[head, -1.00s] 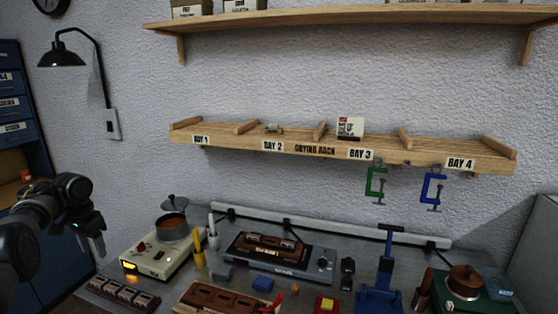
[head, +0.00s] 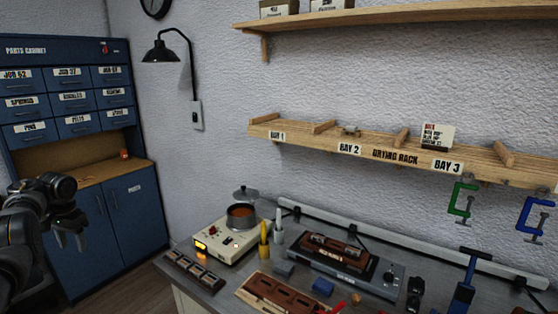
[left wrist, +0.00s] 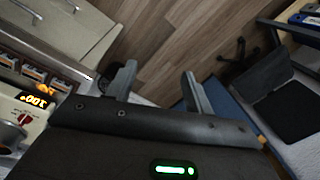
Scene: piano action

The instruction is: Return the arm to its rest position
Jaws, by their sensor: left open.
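My left arm comes in from the left in the head view, in front of the blue parts cabinet. Its gripper (head: 70,232) hangs in the air, left of the workbench and apart from it. In the left wrist view the two fingers of the left gripper (left wrist: 158,85) stand wide apart with only wood floor between them. It is open and empty. My right gripper is not seen in either view.
The workbench (head: 195,283) carries a glue heater (head: 228,245) with a pot, a row of small blocks (head: 193,270) and a dark fixture (head: 345,262). The drying rack (head: 380,150) hangs above. The parts cabinet (head: 75,110) stands at left. Wood floor (left wrist: 175,40) lies below the gripper.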

